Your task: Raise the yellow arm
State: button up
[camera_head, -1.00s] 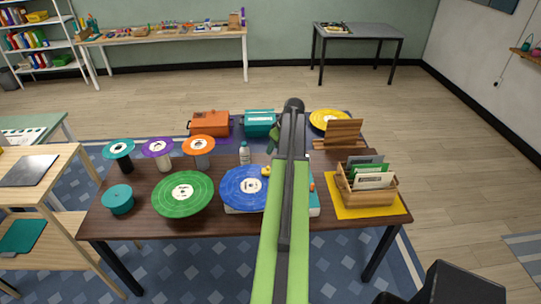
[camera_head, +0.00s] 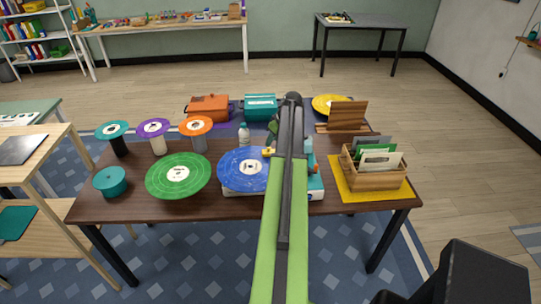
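A turntable with a pale and teal base (camera_head: 316,188) stands mid-table under a blue record (camera_head: 243,170). A small yellow part (camera_head: 267,152) shows at the record's back right edge, just left of my arm. It may be the end of the yellow arm; the rest is hidden behind my arm. My green and dark arm reaches forward over the turntable's right part. My gripper is hidden or too unclear behind the arm's far end, so its fingers and any contact with the yellow arm cannot be told.
An orange case (camera_head: 208,107) and teal case (camera_head: 260,106) are behind. A wooden crate (camera_head: 378,180) of sleeves and a wooden rack (camera_head: 348,116) are right.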

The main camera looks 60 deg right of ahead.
jog(key=b+x, duration=0.3)
jog(key=x, duration=0.2)
grip_shut()
dwell(1.2)
